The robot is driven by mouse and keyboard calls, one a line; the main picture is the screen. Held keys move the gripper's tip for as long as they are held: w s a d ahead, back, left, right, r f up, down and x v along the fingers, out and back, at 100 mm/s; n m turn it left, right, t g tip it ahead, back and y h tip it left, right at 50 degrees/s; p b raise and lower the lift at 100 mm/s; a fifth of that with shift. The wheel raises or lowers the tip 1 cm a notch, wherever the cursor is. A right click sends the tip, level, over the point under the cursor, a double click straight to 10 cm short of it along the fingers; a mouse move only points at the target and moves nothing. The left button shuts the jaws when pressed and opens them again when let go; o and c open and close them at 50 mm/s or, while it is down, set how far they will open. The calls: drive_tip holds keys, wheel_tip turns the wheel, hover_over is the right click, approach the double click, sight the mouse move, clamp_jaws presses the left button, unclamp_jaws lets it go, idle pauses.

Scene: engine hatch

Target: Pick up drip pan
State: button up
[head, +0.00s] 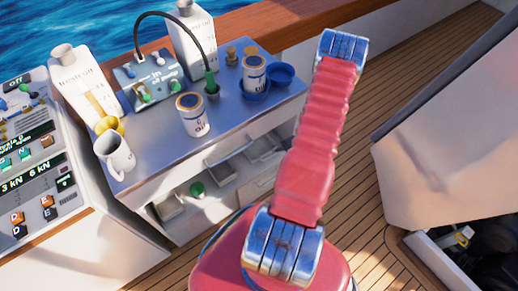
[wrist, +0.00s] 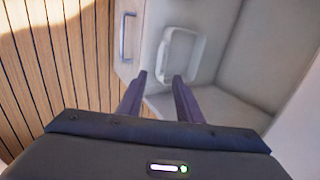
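In the wrist view, a pale grey object with a rounded rectangular rim (wrist: 180,52) lies in a light grey compartment. It may be the drip pan, but I cannot tell for sure. My gripper (wrist: 159,76) is open, with its two dark fingers apart and nothing visible between them. The fingertips point towards the near end of that object, and I cannot tell whether they touch it. In the head view, my red arm reaches away over the deck, and my gripper is not visible there.
A bar handle (wrist: 127,37) is on a pale front to the left. An open hatch cover (head: 450,130) stands at right. Plank deck lies between.

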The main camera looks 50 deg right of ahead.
drive_tip(key=shift+w, duration=0.1)
approach(270, 157)
drive_tip(key=shift+x, duration=1.8)
drive_tip(key=shift+d, duration=0.1)
drive_tip(key=shift+x, duration=2.6)
drive_tip(key=shift+c, duration=0.4)
clamp_jaws()
